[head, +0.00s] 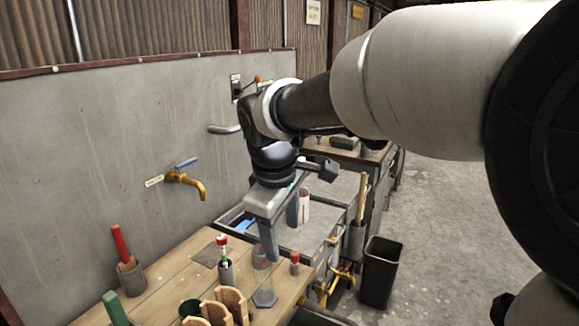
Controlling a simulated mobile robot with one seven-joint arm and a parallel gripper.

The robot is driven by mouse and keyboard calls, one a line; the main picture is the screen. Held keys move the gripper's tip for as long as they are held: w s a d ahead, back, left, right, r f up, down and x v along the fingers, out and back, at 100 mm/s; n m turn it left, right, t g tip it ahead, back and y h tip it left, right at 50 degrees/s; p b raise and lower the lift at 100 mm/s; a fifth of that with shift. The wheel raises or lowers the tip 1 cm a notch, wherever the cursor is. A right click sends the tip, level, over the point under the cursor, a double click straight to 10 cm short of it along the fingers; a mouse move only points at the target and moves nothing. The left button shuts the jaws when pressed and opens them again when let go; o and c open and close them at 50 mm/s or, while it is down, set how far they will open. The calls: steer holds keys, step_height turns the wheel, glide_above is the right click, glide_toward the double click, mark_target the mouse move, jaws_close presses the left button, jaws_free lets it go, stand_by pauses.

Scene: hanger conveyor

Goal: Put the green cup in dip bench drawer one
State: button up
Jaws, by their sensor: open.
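A dark green cup (190,309) stands at the front of the wooden bench (165,265), cut off by the bottom edge of the head view. My gripper (281,230) points down over the right part of the bench, fingers apart, with nothing seen between them. It is above and to the right of the green cup, clear of it. One finger comes close to a clear glass bottle (264,296) in the picture; I cannot tell if they touch. No drawer can be made out with certainty; the bench front is mostly out of view.
Wooden rack pieces (232,302), a small red-capped jar (294,263), a green bottle with red top (223,245) and a red-handled tool (120,243) crowd the bench. A brass tap (187,182) juts from the wall. A black bin (380,272) stands on the floor; floor beyond is clear.

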steer(key=w+a+f+n+g, duration=0.1)
steer(key=w+a+f+n, duration=0.15)
steer(key=a, duration=0.45)
steer(key=w+a+f+n, duration=0.2)
steer(key=a+f+n, duration=0.15)
steer(key=a, duration=0.25)
steer(key=n+g+p, duration=0.2)
steer(key=n, duration=0.2)
glide_above(192, 313)
steer(key=s+d, duration=0.2)
step_height(192, 313, down, 20)
steer(key=shift+y, duration=0.3)
steer(key=shift+s+a+f, duration=0.1)
steer(key=shift+a+f, duration=0.1)
steer(key=shift+f, duration=1.35)
steer(key=shift+s+a+f, duration=0.1)
steer(key=shift+a+f, duration=0.05)
steer(key=shift+f, duration=1.35)
steer(key=shift+c, duration=0.4)
steer(key=c, duration=0.8)
steer(key=shift+r, duration=0.1)
step_height(192, 313, up, 18)
steer(key=shift+b, duration=0.3)
